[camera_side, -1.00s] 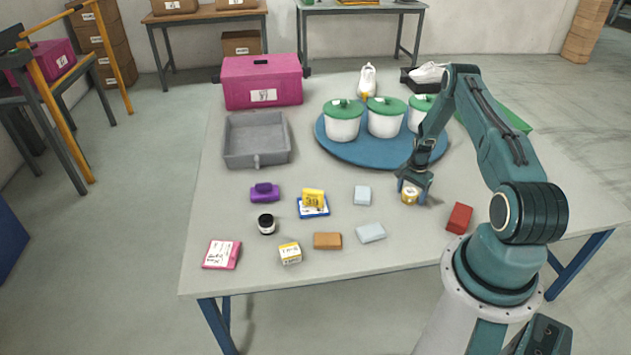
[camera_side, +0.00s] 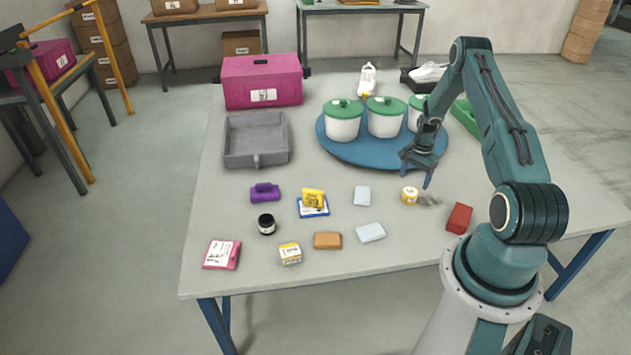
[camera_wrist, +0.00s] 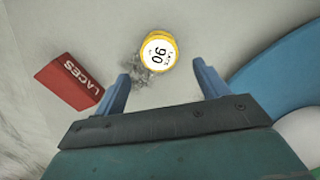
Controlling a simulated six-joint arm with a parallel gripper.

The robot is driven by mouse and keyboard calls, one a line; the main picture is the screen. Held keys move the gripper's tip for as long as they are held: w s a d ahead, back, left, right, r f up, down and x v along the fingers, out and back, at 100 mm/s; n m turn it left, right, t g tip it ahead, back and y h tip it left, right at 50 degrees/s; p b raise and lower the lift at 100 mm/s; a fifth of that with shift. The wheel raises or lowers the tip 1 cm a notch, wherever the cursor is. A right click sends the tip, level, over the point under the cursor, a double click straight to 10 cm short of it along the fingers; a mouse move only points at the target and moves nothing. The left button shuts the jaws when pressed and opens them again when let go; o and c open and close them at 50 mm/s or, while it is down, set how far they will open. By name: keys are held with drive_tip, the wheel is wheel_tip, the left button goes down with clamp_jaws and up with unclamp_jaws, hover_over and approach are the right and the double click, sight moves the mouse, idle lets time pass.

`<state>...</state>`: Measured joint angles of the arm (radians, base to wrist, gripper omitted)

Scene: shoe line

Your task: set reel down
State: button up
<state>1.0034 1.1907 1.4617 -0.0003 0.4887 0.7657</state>
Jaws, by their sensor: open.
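The reel (camera_side: 410,195) is small, yellow and white, and stands on the table to the left of the red box. In the wrist view its round white top (camera_wrist: 158,52) reads "90" inside a yellow rim. My gripper (camera_side: 416,182) is open and empty above the table, just beyond and above the reel. In the wrist view the two blue fingers (camera_wrist: 164,84) are spread wide, and the reel lies past their tips with nothing between them. The reel rests apart from the fingers.
A red laces box (camera_side: 459,218) lies right of the reel. The blue round tray (camera_side: 345,154) with green-lidded white pots is behind it. A pale block (camera_side: 362,195) lies to the left, and a pale bar (camera_side: 371,232) is nearer the front. A grey tray (camera_side: 257,160) stands far left.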

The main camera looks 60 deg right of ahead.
sight(411, 191)
wheel_tip(411, 191, up, 5)
drive_tip(key=shift+r, duration=0.1)
idle(0.3)
idle(0.4)
